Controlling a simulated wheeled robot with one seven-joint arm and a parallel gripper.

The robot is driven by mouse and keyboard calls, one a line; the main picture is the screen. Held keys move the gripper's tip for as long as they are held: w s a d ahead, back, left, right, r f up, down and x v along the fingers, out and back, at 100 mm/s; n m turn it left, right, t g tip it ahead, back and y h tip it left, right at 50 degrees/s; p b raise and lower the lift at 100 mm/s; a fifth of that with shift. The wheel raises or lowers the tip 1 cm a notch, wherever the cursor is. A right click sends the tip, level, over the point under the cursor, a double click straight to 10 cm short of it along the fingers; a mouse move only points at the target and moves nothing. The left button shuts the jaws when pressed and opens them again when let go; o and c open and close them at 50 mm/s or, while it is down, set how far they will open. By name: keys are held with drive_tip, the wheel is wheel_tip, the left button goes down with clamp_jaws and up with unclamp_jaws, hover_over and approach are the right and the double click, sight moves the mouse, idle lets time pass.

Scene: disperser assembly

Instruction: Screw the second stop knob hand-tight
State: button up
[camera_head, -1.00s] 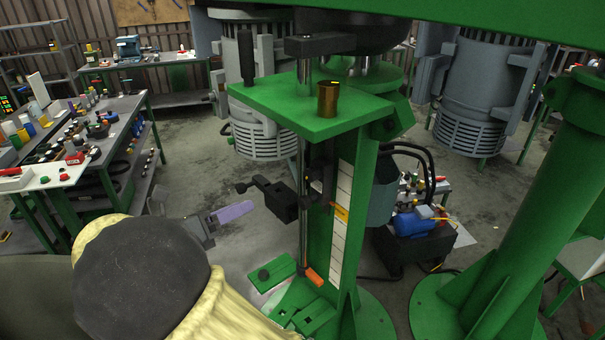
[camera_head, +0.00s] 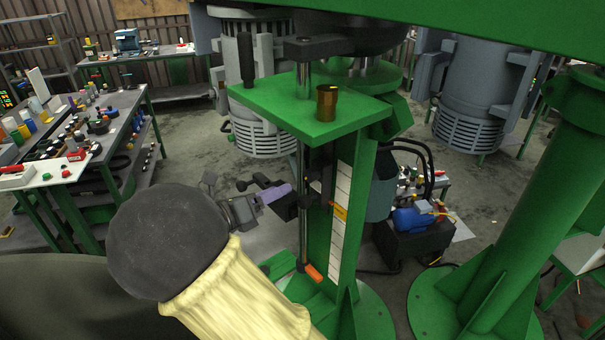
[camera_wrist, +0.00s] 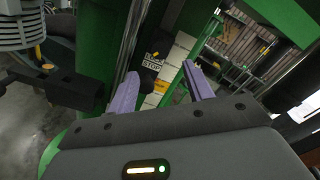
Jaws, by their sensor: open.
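A black stop block (camera_head: 284,209) sits on the upright steel rod (camera_head: 302,232) beside the green column. In the wrist view the black block (camera_wrist: 58,85) is at the left. My gripper (camera_head: 277,194) is at the block, its lavender fingers overlapping it in the head view. Contact cannot be told. Nothing is held.
The green column (camera_head: 345,250) carries a white scale strip and a green top plate (camera_head: 270,110) with a brass cylinder (camera_head: 327,102). An orange piece (camera_head: 313,272) is at the rod's foot. A cluttered workbench (camera_head: 115,115) stands at the left.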

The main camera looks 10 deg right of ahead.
sight(307, 177)
drive_tip(key=p+x, duration=0.2)
drive_tip(key=x, duration=0.6)
drive_tip(key=shift+w+d, duration=0.1)
drive_tip(key=shift+d, duration=0.1)
drive_tip(key=c, duration=1)
